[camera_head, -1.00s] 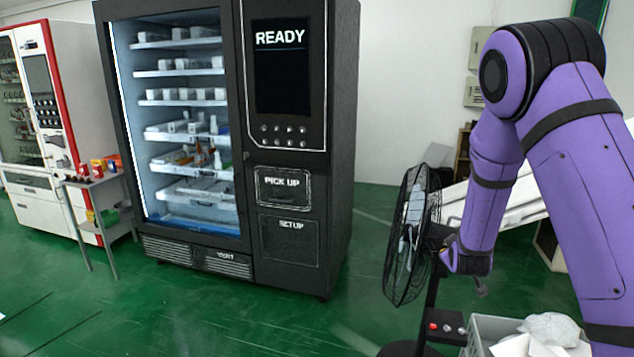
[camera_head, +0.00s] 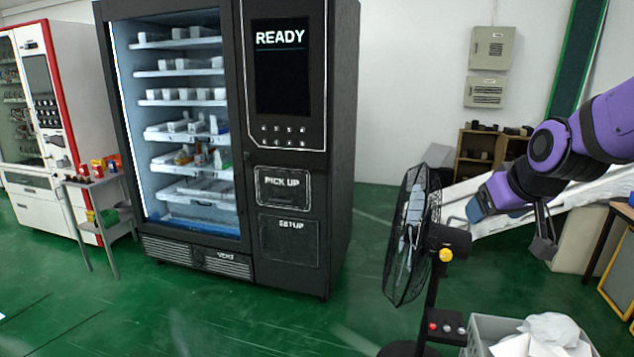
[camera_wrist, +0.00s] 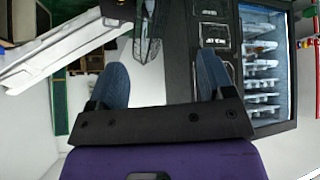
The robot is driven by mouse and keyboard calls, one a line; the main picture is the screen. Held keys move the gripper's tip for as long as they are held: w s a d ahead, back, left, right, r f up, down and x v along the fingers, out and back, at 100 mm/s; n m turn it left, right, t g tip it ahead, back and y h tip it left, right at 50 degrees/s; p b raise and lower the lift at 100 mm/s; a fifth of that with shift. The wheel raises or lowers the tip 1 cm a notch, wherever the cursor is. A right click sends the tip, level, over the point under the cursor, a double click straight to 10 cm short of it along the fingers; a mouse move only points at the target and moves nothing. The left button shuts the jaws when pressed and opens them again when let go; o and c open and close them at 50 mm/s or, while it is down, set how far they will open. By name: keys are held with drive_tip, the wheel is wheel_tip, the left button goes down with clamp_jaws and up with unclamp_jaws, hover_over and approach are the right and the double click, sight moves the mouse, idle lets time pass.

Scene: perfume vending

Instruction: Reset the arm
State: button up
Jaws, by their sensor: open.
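My purple arm reaches in from the right edge in the head view, and my gripper (camera_head: 478,207) is at its left end, high above the floor and right of the fan. Its blue fingertip is seen from the side there. In the wrist view, both blue-grey fingers of my gripper (camera_wrist: 162,82) stand wide apart with nothing between them. The black vending machine (camera_head: 345,130) stands left of my gripper, well apart from it, its screen reading READY. It shows upside down in the wrist view (camera_wrist: 215,30).
A black pedestal fan (camera_head: 408,235) stands between the vending machine and my gripper. A grey crate (camera_head: 487,330) with white wrapping is below my arm. A white sloped panel (camera_head: 590,195) lies behind my arm. A small shelf table (camera_head: 100,185) is at left. Green floor is clear in front.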

drive_tip(key=s+a+r+m+g, duration=0.1)
drive_tip(key=s+r, duration=0.3)
drive_tip(key=s, duration=1.7)
drive_tip(key=shift+r+g, duration=0.2)
drive_tip(key=shift+g, duration=0.6)
